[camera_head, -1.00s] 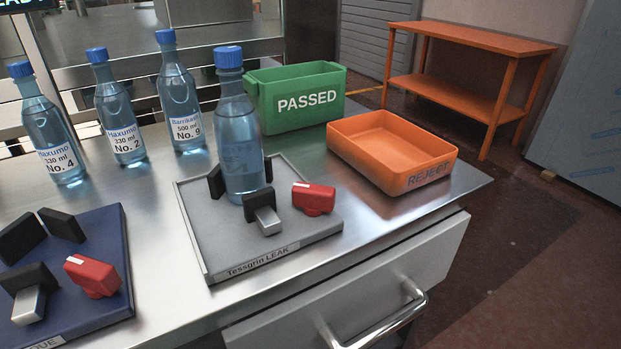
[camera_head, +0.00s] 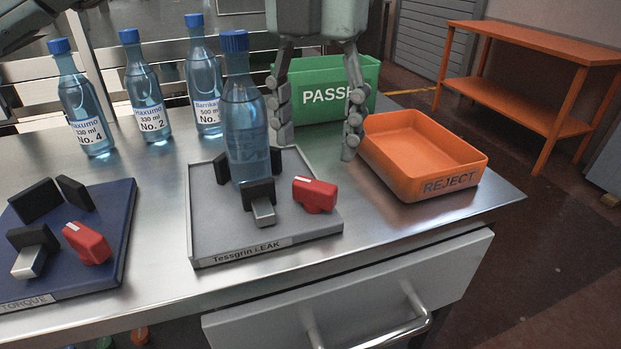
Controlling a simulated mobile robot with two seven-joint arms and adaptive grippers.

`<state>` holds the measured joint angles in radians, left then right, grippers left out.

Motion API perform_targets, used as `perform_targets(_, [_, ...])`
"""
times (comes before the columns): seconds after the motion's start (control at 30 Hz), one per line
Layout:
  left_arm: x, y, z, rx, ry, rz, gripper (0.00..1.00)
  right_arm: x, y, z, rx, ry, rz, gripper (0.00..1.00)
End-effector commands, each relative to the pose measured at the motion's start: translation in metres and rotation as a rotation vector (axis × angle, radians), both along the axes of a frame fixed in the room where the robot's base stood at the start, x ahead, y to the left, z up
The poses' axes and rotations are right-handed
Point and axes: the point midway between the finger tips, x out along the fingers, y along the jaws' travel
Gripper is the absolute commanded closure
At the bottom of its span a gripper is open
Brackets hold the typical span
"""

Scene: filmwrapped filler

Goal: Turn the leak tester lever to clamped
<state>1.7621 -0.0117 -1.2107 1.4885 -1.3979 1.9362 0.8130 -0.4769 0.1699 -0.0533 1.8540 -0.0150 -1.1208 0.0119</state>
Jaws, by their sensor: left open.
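The leak tester (camera_head: 216,234) is a grey plate labelled LEAK on the steel bench. Its red lever (camera_head: 314,194), with a small white mark, sits at the plate's right side. A blue-capped bottle (camera_head: 243,120) stands upright on the plate among black jaws (camera_head: 258,193). My left gripper (camera_head: 316,142) hangs from the top of the head view, fingers spread and pointing down, empty. It appears above and behind the lever, apart from it, in front of the green box. My right gripper is not in view.
A blue torque tester (camera_head: 107,250) with its own red lever is at left. Several bottles (camera_head: 142,90) stand behind. A green PASSED box (camera_head: 368,80) and orange REJECT tray (camera_head: 440,185) stand at right. The bench front right of the plate is clear.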

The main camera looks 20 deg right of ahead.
Motion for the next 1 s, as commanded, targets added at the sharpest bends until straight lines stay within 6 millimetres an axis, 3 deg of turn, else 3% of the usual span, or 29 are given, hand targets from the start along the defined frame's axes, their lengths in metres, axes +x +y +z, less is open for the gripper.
perform_targets(0.43, [0.000, 0.001, -0.064, 0.002, 0.002, 0.001, 0.42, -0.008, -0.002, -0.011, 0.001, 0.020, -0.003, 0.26])
perform_targets(0.83, [0.000, 0.000, -0.075, 0.001, 0.001, 0.003, 0.42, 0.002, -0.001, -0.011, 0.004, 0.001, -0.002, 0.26])
perform_targets(1.0, [0.000, 0.001, -0.074, 0.001, 0.001, 0.003, 0.62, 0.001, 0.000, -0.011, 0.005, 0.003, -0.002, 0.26])
